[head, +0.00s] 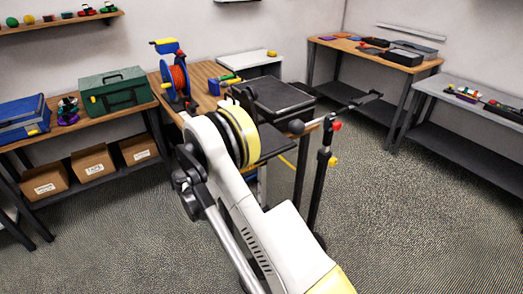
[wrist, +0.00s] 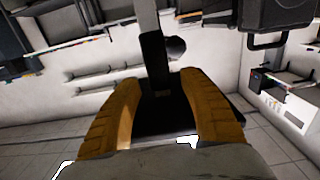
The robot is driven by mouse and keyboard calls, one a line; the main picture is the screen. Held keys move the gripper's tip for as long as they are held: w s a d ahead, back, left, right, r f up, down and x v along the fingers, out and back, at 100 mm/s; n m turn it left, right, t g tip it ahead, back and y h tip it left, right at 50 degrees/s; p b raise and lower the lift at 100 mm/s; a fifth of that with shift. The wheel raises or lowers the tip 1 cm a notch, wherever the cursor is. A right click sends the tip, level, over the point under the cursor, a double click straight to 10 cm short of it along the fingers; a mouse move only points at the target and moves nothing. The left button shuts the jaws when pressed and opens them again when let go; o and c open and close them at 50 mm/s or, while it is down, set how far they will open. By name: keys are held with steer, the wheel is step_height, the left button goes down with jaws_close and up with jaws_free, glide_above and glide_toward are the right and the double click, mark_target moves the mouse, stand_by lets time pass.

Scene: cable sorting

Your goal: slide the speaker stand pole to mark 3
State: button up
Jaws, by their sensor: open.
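The speaker stand (head: 318,185) is a dark upright post on the floor, just right of my arm in the head view. A red knob (head: 337,126) and a yellow knob (head: 334,161) sit on it, and a thin dark bar reaches out near its top. In the wrist view, a grey pole with a black sleeve (wrist: 154,60) and a dark round knob (wrist: 175,48) runs down towards my gripper (wrist: 155,88). The two orange fingers are open on either side of its lower end. I cannot tell whether they touch it. My arm hides the gripper in the head view. No numbered marks are legible.
A left bench carries a green toolbox (head: 113,92), with cardboard boxes (head: 84,163) below. The carpet at right is clear.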

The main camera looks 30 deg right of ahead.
steer(key=a, duration=0.8)
steer(key=shift+s+a, duration=0.15)
steer(key=shift+a, duration=0.25)
